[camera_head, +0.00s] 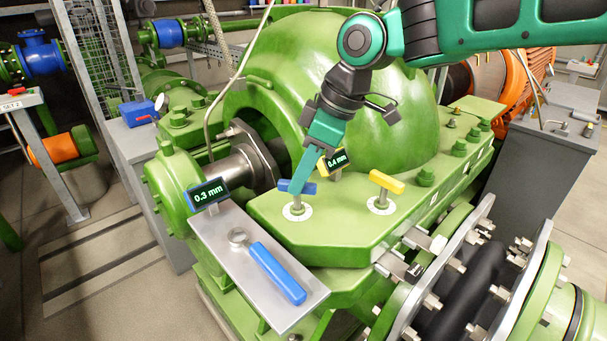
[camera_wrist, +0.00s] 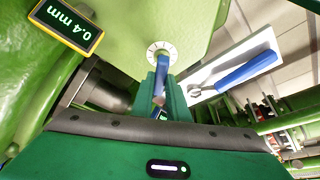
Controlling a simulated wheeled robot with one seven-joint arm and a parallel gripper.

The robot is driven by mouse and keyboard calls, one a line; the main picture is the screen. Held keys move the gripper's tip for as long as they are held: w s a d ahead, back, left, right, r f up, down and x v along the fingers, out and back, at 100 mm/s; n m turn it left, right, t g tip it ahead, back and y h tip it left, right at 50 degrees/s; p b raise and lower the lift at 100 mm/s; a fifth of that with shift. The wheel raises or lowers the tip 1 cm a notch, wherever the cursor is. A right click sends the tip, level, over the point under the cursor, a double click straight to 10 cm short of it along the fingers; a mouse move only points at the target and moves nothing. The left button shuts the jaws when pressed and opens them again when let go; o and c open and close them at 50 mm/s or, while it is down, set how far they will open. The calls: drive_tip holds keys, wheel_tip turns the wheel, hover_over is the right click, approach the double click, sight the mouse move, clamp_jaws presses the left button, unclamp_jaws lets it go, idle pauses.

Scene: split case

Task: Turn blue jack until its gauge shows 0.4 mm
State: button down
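The blue jack (camera_head: 308,188) has a blue bar handle over a round white dial on the green casing. My gripper (camera_head: 297,188) is at it from above. In the wrist view my fingers (camera_wrist: 161,88) lie on both sides of the blue bar (camera_wrist: 160,82) and look shut on it; the dial (camera_wrist: 161,50) shows beyond them. The blue-framed gauge (camera_head: 207,194) stands to the left and reads 0.3 mm. A small part of it shows between my fingers in the wrist view (camera_wrist: 163,115).
A yellow jack (camera_head: 386,182) stands to the right. Its yellow-framed gauge (camera_head: 335,162) behind my gripper reads 0.4 mm. A blue-handled wrench (camera_head: 275,272) lies on a grey shelf (camera_head: 225,232) in front. The large green housing (camera_head: 300,60) rises close behind.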

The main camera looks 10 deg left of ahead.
drive_tip(key=shift+w+d, duration=0.1)
drive_tip(key=shift+d, duration=0.1)
drive_tip(key=shift+a, duration=0.15)
drive_tip(key=shift+m+t, duration=0.3)
drive_tip(key=shift+m, duration=0.4)
drive_tip(key=shift+s+a+r+m+t+h, duration=0.1)
drive_tip(key=shift+m+t+h, duration=0.3)
drive_tip(key=shift+m, duration=1)
drive_tip(key=shift+s+m+t+h, duration=0.15)
drive_tip(key=shift+m+t, duration=0.45)
drive_tip(key=shift+m, duration=0.8)
drive_tip(key=shift+w, duration=0.1)
drive_tip(key=c, duration=1.7)
unclamp_jaws()
